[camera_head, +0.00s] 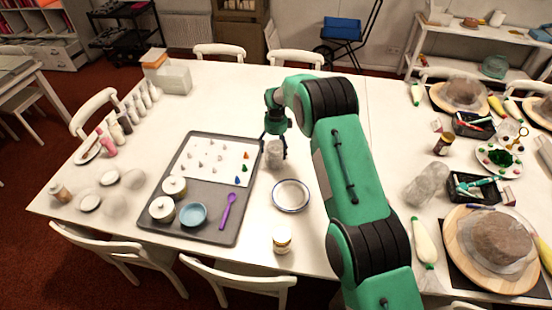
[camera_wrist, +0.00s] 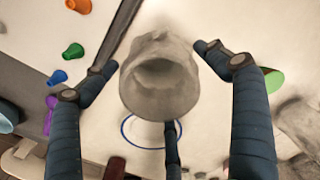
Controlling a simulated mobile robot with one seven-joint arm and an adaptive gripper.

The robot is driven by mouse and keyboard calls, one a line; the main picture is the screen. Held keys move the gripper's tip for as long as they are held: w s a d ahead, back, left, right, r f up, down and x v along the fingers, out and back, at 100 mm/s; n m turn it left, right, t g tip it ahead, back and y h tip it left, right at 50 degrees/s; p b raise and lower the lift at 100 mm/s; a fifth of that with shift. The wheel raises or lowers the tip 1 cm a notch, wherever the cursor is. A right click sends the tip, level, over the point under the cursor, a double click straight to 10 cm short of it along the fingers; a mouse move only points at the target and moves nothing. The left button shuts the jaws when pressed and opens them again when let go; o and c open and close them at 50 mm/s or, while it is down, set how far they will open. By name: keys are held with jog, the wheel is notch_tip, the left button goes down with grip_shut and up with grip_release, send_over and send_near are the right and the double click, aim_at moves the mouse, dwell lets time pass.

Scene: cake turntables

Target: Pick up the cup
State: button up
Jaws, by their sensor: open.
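The cup (camera_head: 274,156) is a grey, rough-looking vessel on the white table, just right of the grey tray. In the wrist view the cup (camera_wrist: 160,92) stands in the middle, its rounded opening facing the camera. My gripper (camera_head: 274,146) is open around the cup. In the wrist view my gripper (camera_wrist: 157,60) has one finger left of the cup and one right, with gaps on both sides. A third dark finger shows below the cup, partly hidden by it.
The grey tray (camera_head: 217,232) carries white pots, a blue bowl (camera_head: 193,214), a purple spoon (camera_head: 228,210) and small coloured pieces. A blue-rimmed plate (camera_head: 291,195) lies close in front of the cup. A jar (camera_head: 282,240) stands nearer. Table behind the cup is clear.

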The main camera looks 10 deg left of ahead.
dwell(0.3)
jog(key=shift+s+f, duration=0.15)
jog(key=shift+f, duration=2.4)
jog(key=c, duration=1.6)
